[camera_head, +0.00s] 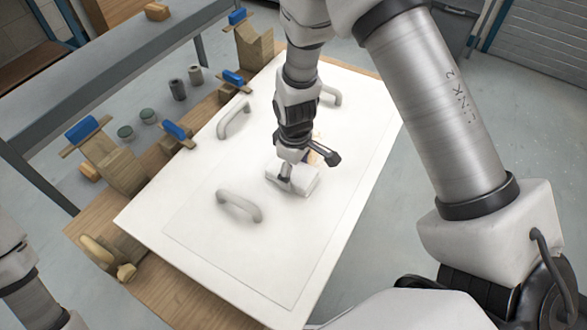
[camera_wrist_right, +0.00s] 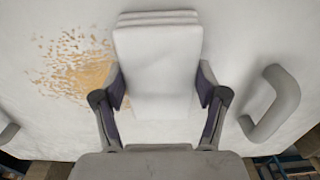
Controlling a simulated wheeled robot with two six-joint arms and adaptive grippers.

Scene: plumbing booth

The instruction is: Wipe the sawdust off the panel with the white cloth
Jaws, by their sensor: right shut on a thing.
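The white panel (camera_head: 190,195) lies on a wooden bench and carries grey handles. My right gripper (camera_head: 299,172) is low over the panel's middle, shut on the folded white cloth (camera_head: 304,183). In the right wrist view, the cloth (camera_wrist_right: 158,62) is a flat layered pad between the two fingers (camera_wrist_right: 160,92). Tan sawdust (camera_wrist_right: 80,70) lies on the panel beside the cloth, as a dense patch with scattered flakes. In the head view only a little sawdust shows behind the gripper. I cannot tell whether the cloth touches the panel. My left gripper is out of view.
Grey handles stand up from the panel at the near left (camera_head: 240,205), left (camera_head: 235,119) and far side (camera_head: 332,95). One handle (camera_wrist_right: 272,103) is close right of the cloth in the wrist view. Blue-handled wooden clamps (camera_head: 110,155) line the left edge. The right of the panel is clear.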

